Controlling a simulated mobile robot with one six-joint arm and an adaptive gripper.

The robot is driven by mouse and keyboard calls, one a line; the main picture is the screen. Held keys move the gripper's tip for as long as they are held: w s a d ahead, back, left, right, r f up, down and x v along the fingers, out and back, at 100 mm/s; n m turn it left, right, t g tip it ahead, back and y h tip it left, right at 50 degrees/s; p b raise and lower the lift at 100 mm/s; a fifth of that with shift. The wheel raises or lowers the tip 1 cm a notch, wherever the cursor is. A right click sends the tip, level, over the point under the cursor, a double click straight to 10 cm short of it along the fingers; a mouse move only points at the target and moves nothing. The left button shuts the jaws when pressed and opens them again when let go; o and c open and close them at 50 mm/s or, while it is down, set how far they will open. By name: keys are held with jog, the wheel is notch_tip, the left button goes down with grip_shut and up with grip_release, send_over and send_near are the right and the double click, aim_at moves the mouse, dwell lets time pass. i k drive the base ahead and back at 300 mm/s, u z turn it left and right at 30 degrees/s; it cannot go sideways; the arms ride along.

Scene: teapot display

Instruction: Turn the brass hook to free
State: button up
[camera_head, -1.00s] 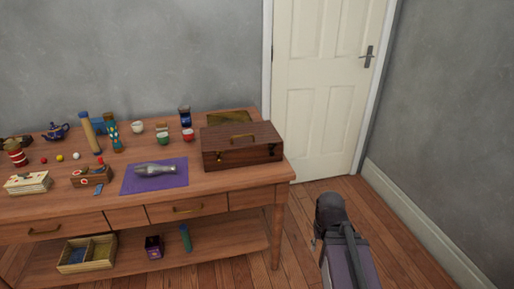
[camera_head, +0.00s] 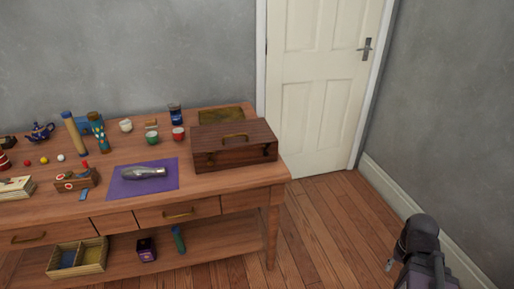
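A brown wooden case (camera_head: 235,149) with a handle on its lid stands closed at the right end of the wooden table (camera_head: 230,190). Small dark fittings show on its front face near the left and right ends. They are too small to tell whether one is the brass hook or how it is turned. Part of my arm shows at the lower right, over the floor and well apart from the table. My gripper's fingers cannot be made out.
A purple mat (camera_head: 125,192) with a silvery object (camera_head: 144,173) lies left of the case. Cups, a blue teapot (camera_head: 40,131) and a sand-timer-like object (camera_head: 97,130) stand further left. A white door (camera_head: 325,85) is behind. The floor (camera_head: 335,225) right of the table is clear.

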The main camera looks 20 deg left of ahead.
aim_at(210, 163)
jog(key=z, duration=0.45)
jog(key=k, duration=1.45)
jog(key=u, duration=1.4)
jog(key=i, duration=0.65)
jog(key=z, duration=0.1)
